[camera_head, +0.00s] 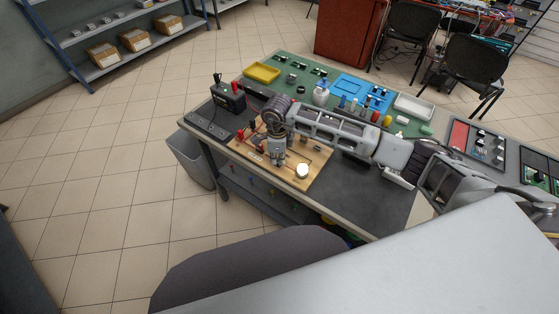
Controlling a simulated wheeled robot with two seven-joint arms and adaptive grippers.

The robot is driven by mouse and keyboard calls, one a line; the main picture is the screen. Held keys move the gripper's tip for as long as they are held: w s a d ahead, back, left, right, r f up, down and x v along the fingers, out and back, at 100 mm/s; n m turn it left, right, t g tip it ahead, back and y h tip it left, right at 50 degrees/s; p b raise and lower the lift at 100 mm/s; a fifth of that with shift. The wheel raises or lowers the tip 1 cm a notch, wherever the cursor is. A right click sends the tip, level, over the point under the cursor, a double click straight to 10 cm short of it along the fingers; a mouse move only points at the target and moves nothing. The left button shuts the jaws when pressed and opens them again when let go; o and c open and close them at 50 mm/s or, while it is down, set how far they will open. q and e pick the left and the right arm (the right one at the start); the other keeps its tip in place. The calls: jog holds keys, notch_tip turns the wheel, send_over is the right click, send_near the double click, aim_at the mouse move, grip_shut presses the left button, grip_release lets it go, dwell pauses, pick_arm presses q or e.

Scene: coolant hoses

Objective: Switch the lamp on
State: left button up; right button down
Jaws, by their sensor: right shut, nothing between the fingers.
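A wooden board (318,181) lies on the workbench and carries small parts and thin wiring. A round, pale white lamp bulb (302,171) stands on the board's front right part. It looks bright, but I cannot tell whether it is lit. My right gripper (277,160) points down over the middle of the board, left of the bulb. It is shut and empty. It hides part of the board, and a switch cannot be made out. Small red parts (240,136) show at the board's left edge. My left gripper is not in view.
A black box with red terminals (228,97) stands left of the board. A green mat (288,68) behind holds a yellow tray (262,73), a blue tray (350,88) and a white tray (414,107). The dark bench top (372,195) right of the board is clear.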

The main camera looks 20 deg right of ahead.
aim_at(278, 163)
jog(key=shift+r+p, duration=1.6)
jog(key=shift+r, duration=1.8)
jog(key=shift+s+f, duration=0.1)
